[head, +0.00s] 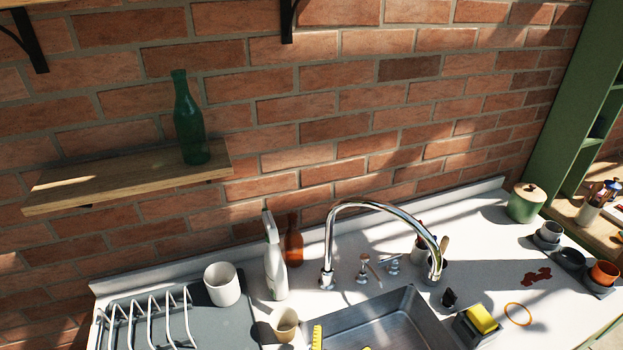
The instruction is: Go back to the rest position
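My gripper and arm do not show in the head view, so I cannot see whether the gripper is open or shut, or where it is. The task names no object. The head view looks down at a white counter (480,225) with a metal sink (400,310) against a brick wall (330,80).
A chrome faucet (375,205) arches over the sink. A white spray bottle (275,262), a white cup (222,284) and a dish rack (150,318) stand left. A green bottle (188,125) stands on a wooden shelf (110,178). A green lidded jar (526,203) stands right.

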